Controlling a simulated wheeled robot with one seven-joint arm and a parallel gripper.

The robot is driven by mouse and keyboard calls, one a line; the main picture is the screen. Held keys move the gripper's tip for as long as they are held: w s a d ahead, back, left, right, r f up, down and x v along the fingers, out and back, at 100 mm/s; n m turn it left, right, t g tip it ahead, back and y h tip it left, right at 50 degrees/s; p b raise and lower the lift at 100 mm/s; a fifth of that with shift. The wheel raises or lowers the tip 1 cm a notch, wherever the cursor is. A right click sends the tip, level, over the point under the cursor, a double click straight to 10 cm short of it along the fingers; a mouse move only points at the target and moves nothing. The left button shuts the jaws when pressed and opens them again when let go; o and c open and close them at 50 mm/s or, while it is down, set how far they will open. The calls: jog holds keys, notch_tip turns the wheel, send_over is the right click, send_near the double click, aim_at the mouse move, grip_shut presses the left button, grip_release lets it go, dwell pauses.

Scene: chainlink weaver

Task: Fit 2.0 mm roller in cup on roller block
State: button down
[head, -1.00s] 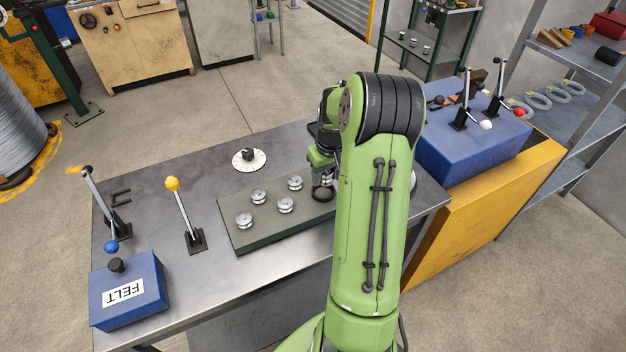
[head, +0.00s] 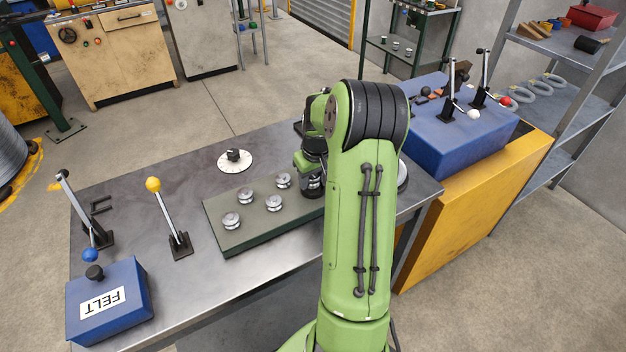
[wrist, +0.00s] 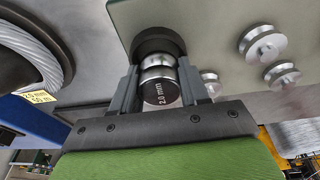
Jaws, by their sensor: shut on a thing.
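My gripper (wrist: 160,85) is shut on the 2.0 mm roller (wrist: 161,92), a silver roller with a dark end face marked "2.0 mm". In the wrist view the roller is right at the dark round cup (wrist: 160,42) on the roller block (wrist: 215,20); I cannot tell how deep it sits. In the head view my gripper (head: 313,182) is at the right end of the grey-green roller block (head: 262,228), and my arm hides part of it. Several silver grooved rollers (head: 232,221) stand on the block; some also show in the wrist view (wrist: 261,45).
A dial (head: 236,161) lies behind the block. A wire coil (wrist: 30,50) tagged 2.0 mm shows in the wrist view. A blue lever box (head: 455,130) stands right.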

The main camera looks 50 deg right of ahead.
jog(key=shift+c, duration=2.4)
grip_release()
jog(key=shift+s+a+f+g+y, duration=0.15)
jog(key=shift+s+f, duration=0.15)
jog(key=shift+f, duration=0.25)
jog(key=shift+s+d+f+g+y, duration=0.15)
jog(key=shift+s+f, duration=0.15)
jog(key=shift+f, duration=0.2)
jog(key=shift+a, duration=0.15)
jog(key=shift+r, duration=0.35)
jog(key=r, duration=0.3)
jog(key=shift+w+d+r+p, duration=0.2)
jog(key=shift+w+r+p, duration=0.05)
jog(key=shift+w+p, duration=0.1)
notch_tip(320, 180, up, 13)
jog(key=s+p, duration=0.2)
jog(key=shift+s+a+r, duration=0.2)
jog(key=shift+s+a, duration=0.15)
jog(key=shift+a, duration=0.05)
